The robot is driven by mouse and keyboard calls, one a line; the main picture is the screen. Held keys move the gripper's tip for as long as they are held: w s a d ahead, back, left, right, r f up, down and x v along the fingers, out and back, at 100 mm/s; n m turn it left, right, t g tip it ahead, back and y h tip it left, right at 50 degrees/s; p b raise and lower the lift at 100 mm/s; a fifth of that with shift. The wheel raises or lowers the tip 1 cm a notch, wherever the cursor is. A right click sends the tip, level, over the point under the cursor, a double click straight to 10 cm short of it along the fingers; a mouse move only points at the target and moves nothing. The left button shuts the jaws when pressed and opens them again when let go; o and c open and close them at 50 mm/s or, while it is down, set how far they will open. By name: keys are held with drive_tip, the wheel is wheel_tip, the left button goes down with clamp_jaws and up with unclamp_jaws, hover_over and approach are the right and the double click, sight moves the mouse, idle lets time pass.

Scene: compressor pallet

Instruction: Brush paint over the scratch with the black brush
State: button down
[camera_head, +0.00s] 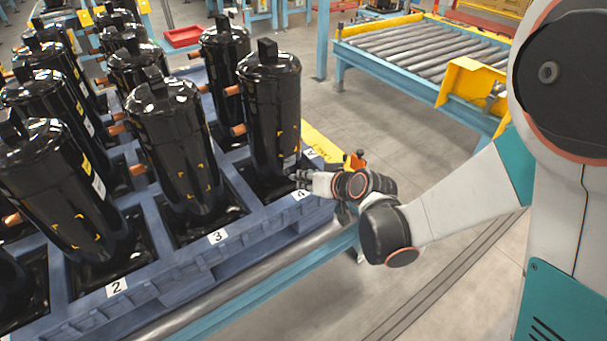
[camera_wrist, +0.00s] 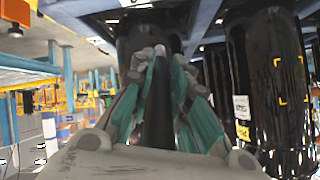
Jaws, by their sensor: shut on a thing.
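My gripper (camera_head: 302,180) is low at the front of the black compressor (camera_head: 270,110) by label 4. In the wrist view my gripper (camera_wrist: 160,58) is shut on the black brush (camera_wrist: 157,110), a dark shaft between its teal-padded fingers. The brush tip is hard to make out against the dark compressor (camera_wrist: 135,35) ahead, so I cannot tell if they touch. Yellow corner marks frame a patch on the compressor (camera_head: 175,145) by label 3 and on the one (camera_head: 60,180) by label 2. I cannot make out a scratch in either view.
The compressors stand in a blue pallet (camera_head: 190,262) with numbered labels along its front edge. A small orange part (camera_head: 355,160) is beside my wrist. A roller conveyor (camera_head: 415,50) with a yellow bracket stands behind. The floor between is clear.

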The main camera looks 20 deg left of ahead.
drive_tip(key=shift+s+d, duration=0.15)
drive_tip(key=shift+d, duration=0.05)
drive_tip(key=shift+s+d, duration=0.9)
drive_tip(key=shift+d, duration=0.15)
drive_tip(key=shift+w+a, duration=0.1)
idle(0.3)
drive_tip(key=shift+t, duration=0.3)
drive_tip(key=shift+w+a+r, duration=0.1)
drive_tip(key=shift+w+a, duration=1.05)
drive_tip(key=shift+a, duration=0.2)
drive_tip(key=shift+w+a+r, duration=0.1)
drive_tip(key=shift+w+a, duration=1.05)
drive_tip(key=shift+a, duration=0.2)
drive_tip(key=shift+w+a, duration=0.65)
drive_tip(key=shift+a, duration=0.15)
